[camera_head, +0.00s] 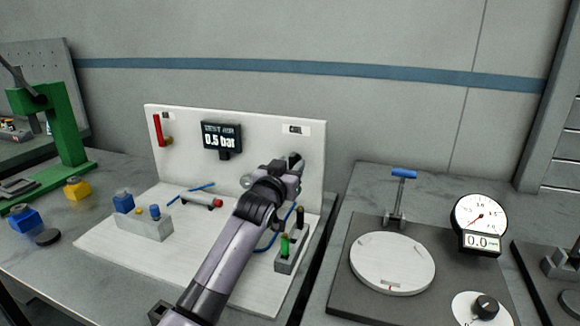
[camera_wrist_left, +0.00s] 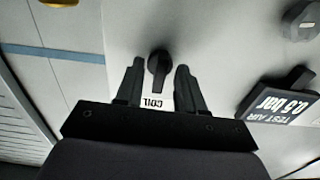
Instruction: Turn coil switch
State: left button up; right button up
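The coil switch (camera_wrist_left: 158,66) is a dark knob on the white upright panel (camera_head: 270,118). In the left wrist view its narrow part points towards the COIL label (camera_wrist_left: 154,102). In the head view the label (camera_head: 296,130) is near the panel's top right. My left gripper (camera_wrist_left: 159,72) is open, with one finger on each side of the knob and a visible gap to each. In the head view my left gripper (camera_head: 292,166) is at the panel just below the label and mostly hides the switch. My right gripper is in neither view.
A round white plate (camera_head: 392,262) and a dial gauge (camera_head: 480,218) are to the right.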

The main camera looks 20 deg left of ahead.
pick_arm(q)
jog(key=shift+w, duration=0.15)
grip_shut()
